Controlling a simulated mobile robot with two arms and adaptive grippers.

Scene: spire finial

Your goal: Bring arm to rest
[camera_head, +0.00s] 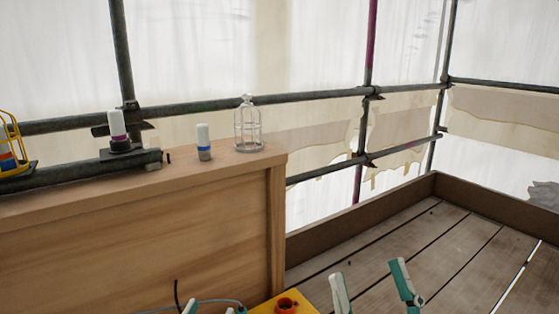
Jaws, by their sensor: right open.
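My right gripper (371,284) is at the bottom edge, right of centre. Its two teal and white fingers stand apart and nothing shows between them. It appears over or in front of the wooden plank floor (445,245), to the right of the wooden cabinet (130,258). Small teal and white tips, apparently of my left gripper (212,308), just show at the bottom edge, in front of the cabinet. The rest of it is cut off by the frame, so its opening is unclear.
A yellow-framed object (10,150) is far left. Scaffold poles (320,95) run behind.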

